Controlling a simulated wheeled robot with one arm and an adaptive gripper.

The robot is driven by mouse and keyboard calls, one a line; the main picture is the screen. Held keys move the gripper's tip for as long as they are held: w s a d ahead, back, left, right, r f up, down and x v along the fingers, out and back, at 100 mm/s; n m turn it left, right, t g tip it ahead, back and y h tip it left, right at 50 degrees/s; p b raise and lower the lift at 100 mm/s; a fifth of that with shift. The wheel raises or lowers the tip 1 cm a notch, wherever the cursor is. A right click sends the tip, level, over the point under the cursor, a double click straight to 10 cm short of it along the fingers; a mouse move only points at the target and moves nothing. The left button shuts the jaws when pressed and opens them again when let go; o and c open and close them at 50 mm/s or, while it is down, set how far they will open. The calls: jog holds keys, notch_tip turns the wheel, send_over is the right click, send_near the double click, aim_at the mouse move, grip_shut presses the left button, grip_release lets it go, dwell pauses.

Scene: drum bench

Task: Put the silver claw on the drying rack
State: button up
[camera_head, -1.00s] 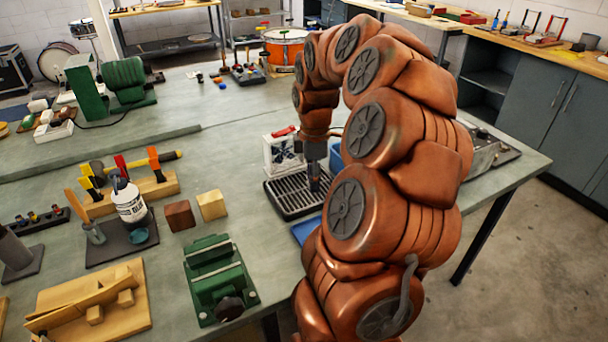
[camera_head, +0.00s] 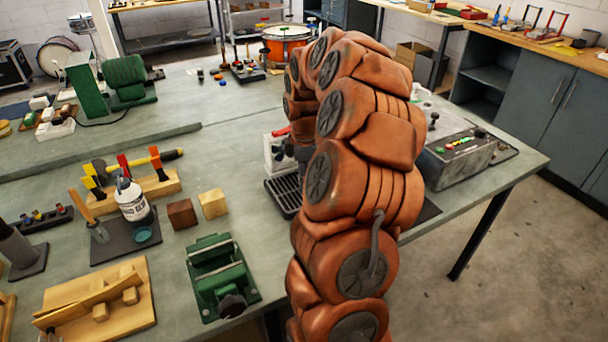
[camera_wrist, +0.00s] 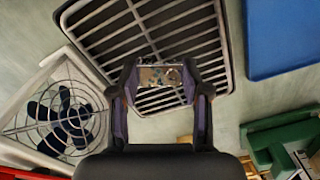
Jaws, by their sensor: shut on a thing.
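In the wrist view my gripper (camera_wrist: 161,80) is shut on a small silver, worn-looking piece, the silver claw (camera_wrist: 158,75), held between its fingertips. I cannot tell whether the claw touches the slats. In the head view the rack (camera_head: 283,196) shows only its left part. My own arm hides the rest of it, my gripper and the claw there.
A white-framed fan (camera_wrist: 54,118) stands beside the rack. A blue tray (camera_wrist: 284,38) lies on the rack's other side, and a green vise (camera_head: 222,277) sits nearer the front. Wooden blocks (camera_head: 181,214) stand to the left. A grey control box (camera_head: 466,155) is at the right.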

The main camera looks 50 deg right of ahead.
jog(key=shift+f, duration=0.2)
jog(key=o, duration=1.1)
notch_tip(320, 180, up, 12)
jog(key=b, duration=0.2)
jog(key=shift+r, duration=0.2)
jog(key=shift+a, duration=0.1)
